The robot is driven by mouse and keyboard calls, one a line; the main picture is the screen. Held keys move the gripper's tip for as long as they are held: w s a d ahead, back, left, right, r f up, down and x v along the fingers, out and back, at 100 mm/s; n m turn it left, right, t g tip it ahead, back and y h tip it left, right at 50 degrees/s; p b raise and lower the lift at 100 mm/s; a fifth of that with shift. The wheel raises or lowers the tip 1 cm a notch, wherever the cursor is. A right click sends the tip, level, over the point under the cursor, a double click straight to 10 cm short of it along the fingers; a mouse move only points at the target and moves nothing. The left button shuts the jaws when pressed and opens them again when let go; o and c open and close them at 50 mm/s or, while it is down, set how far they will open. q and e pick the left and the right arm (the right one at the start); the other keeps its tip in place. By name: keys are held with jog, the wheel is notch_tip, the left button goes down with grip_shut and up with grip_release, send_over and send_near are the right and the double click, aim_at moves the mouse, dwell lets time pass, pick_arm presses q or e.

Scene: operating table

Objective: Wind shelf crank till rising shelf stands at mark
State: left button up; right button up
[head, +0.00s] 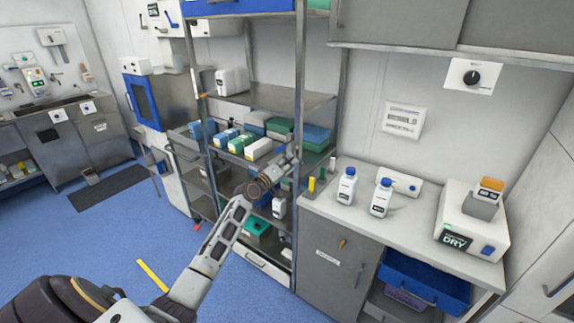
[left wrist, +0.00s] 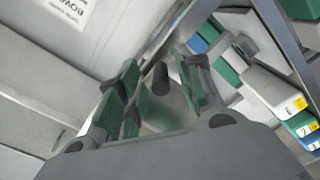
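A metal shelf rack stands at the centre of the head view, with a shelf (head: 238,158) of boxes at mid height. I cannot tell for certain which shelf is the rising one. A small orange-yellow patch (head: 202,96) shows on its left upright; whether it is the mark is unclear. My left gripper (head: 291,163) is at the rack's right front upright. In the left wrist view its green-padded fingers (left wrist: 162,95) stand apart. A dark round knob (left wrist: 160,77), perhaps the crank's handle, shows between or just beyond them. The rest of the crank is hidden. My right gripper is out of view.
A counter (head: 410,222) right of the rack holds two white bottles (head: 346,186), a white device (head: 468,222) and small yellow and dark upright pieces near the gripper. An open blue drawer (head: 425,278) juts out below. The blue floor at left is mostly clear.

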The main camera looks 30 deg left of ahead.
pick_arm(q)
jog(key=s+a, duration=0.1)
jog(key=s, duration=1.1)
dwell(1.0)
dwell(0.7)
